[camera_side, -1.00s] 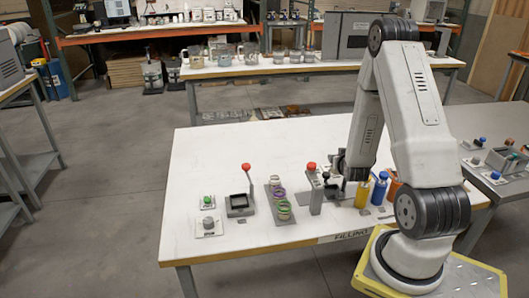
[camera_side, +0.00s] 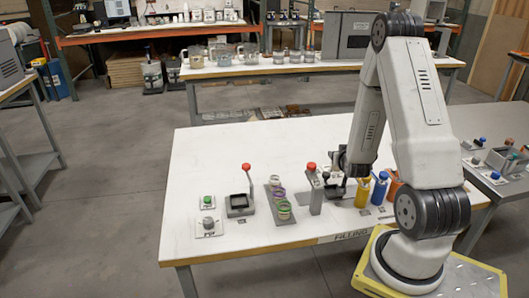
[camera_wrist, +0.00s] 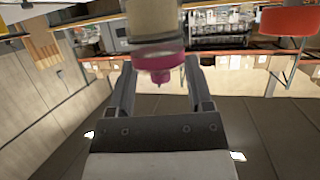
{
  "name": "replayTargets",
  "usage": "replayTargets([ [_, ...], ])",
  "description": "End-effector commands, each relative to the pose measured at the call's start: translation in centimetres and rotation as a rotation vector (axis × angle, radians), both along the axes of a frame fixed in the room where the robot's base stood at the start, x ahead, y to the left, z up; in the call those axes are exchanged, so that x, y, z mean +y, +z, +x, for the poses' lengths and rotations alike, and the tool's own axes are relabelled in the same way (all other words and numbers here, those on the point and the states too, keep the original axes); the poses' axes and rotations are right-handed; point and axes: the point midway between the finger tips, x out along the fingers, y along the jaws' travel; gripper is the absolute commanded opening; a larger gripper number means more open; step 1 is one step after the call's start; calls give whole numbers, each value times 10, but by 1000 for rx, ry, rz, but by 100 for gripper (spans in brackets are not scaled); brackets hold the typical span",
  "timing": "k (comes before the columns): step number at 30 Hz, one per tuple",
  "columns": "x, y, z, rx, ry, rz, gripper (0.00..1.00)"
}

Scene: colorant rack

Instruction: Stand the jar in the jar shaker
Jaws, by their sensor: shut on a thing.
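My gripper (camera_wrist: 160,88) is shut on a jar (camera_wrist: 155,25) in the wrist view. The jar has a pale grey-beige body and a magenta collar with a small pointed tip between my fingers; its far end is cut off by the top edge. In the side view my gripper (camera_side: 341,162) is over the right part of the white table, by the grey post, and the jar cannot be made out there. A dark square holder with a red-knobbed lever (camera_side: 240,204), likely the jar shaker, stands left of the ring rack, apart from my gripper.
Yellow (camera_side: 363,192) and blue (camera_side: 380,187) bottles are close on the right. A green-button panel (camera_side: 207,201) is left. The table's back left is clear.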

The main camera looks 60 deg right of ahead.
Motion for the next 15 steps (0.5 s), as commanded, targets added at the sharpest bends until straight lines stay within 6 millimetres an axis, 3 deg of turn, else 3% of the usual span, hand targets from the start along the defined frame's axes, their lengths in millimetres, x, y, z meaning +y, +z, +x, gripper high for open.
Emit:
replayTargets([
  [8, 0, 24, 0, -3, 0, -4, 7],
  [15, 0, 58, 0, -3, -1, -4, 7],
])
